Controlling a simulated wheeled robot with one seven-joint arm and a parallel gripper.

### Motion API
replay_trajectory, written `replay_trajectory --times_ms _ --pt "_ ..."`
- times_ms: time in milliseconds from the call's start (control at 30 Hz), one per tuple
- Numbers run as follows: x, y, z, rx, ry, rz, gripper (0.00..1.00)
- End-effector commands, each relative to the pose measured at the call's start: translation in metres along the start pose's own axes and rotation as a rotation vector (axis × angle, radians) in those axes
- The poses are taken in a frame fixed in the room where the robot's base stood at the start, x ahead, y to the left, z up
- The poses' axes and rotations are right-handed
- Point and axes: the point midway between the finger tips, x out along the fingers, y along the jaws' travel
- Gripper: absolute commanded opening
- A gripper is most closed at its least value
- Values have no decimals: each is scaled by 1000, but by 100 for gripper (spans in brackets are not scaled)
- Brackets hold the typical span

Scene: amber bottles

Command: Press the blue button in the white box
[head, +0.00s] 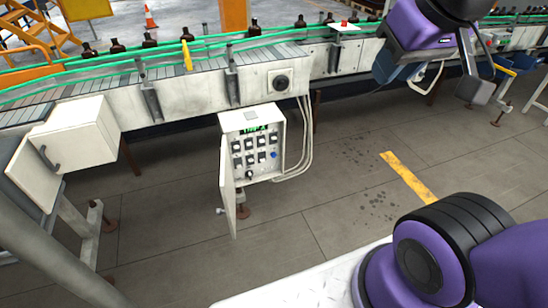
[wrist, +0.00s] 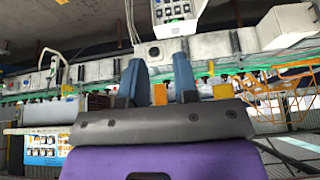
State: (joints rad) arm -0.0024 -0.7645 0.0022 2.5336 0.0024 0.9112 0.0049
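The white box (head: 250,116) hangs below the conveyor in the head view, its door (head: 228,190) swung open on the left. Its panel carries a green display and several dark switches. The blue button (head: 274,155) is at the panel's right side. The box (wrist: 178,28) also shows at the top of the wrist view, partly cut off; I cannot make out the blue button there. My gripper (wrist: 158,76) has its two blue-grey fingers apart, with nothing between them.
The conveyor (head: 185,100) with amber bottles (head: 150,41) runs along the back above the box. Another white cabinet (head: 75,135) stands at the left. Grey cables (head: 305,140) hang right of the box. The floor (head: 330,205) in front is clear, with a yellow stripe (head: 408,177).

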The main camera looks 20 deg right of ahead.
Motion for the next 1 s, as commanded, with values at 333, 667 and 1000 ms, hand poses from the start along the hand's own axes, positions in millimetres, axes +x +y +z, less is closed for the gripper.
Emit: replay_trajectory --times_ms 333,667,1000 --pt "0 0 0 0 0 0 0" --pt "0 0 0 0 0 0 0" --pt "0 0 0 0 0 0 0"
